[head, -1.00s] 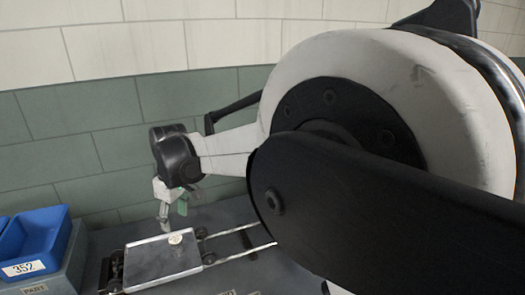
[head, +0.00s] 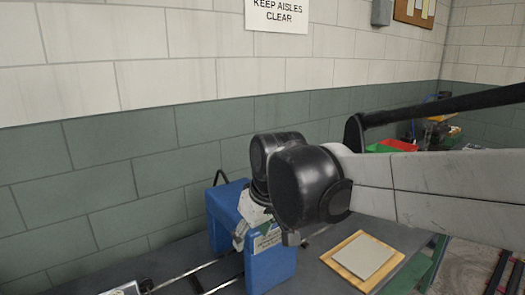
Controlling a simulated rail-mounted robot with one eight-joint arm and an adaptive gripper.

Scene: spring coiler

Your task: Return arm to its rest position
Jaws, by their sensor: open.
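My arm comes in from the right in the head view, with a pale link and a dark rounded wrist joint. My gripper (head: 241,236) hangs below the wrist, partly hidden behind it; it is small, pale and greenish. It is open, and I see nothing held in it. It appears in front of a blue machine housing (head: 272,268) on the bench. I cannot tell the gap between them.
Two rails (head: 190,277) run along the grey bench to the blue housing. A metal plate (head: 122,290) shows at the bottom left. A wooden board with a grey pad (head: 363,257) lies right of the housing. A tiled wall (head: 100,175) stands behind.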

